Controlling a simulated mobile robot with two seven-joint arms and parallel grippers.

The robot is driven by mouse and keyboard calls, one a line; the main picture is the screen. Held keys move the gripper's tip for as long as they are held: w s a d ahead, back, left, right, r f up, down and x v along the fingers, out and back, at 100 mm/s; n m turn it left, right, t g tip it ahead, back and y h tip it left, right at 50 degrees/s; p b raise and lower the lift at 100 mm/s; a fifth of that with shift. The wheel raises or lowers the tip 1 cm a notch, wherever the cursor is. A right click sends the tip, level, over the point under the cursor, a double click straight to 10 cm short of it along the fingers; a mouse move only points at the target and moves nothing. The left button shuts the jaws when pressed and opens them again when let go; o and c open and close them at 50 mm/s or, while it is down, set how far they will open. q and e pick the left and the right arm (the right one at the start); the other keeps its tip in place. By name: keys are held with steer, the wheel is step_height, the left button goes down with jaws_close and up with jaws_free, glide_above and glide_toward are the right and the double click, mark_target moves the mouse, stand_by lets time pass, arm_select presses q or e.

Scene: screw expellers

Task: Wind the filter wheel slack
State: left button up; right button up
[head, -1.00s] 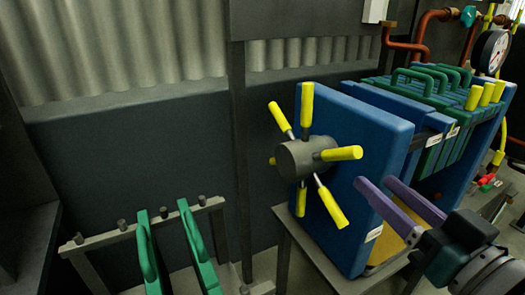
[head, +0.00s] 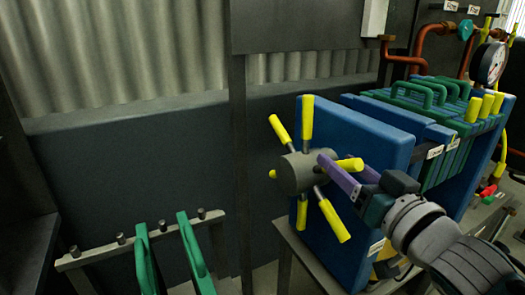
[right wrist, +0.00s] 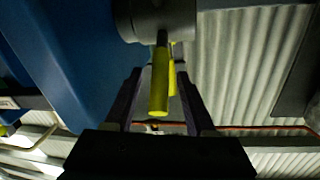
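The filter wheel (head: 296,175) is a grey hub with several thin spokes ending in yellow handles. It sits on the face of a blue end plate (head: 362,135). My right gripper (head: 343,170) is at the right side of the wheel, with its purple fingers around the right-pointing yellow handle (head: 350,164). In the right wrist view a yellow handle (right wrist: 159,85) lies between the two fingers (right wrist: 158,100), with a gap on both sides. The right gripper is open. The grey hub (right wrist: 158,18) shows at the top of that view. My left gripper is out of view.
Green-handled filter plates (head: 425,100) stand behind the blue plate. Pipes (head: 420,52) and a pressure gauge (head: 490,64) are at the upper right. A rack (head: 97,251) with green plates (head: 147,262) stands at the lower left. Space left of the wheel is clear.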

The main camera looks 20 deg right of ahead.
jaws_close()
stand_by(1.3)
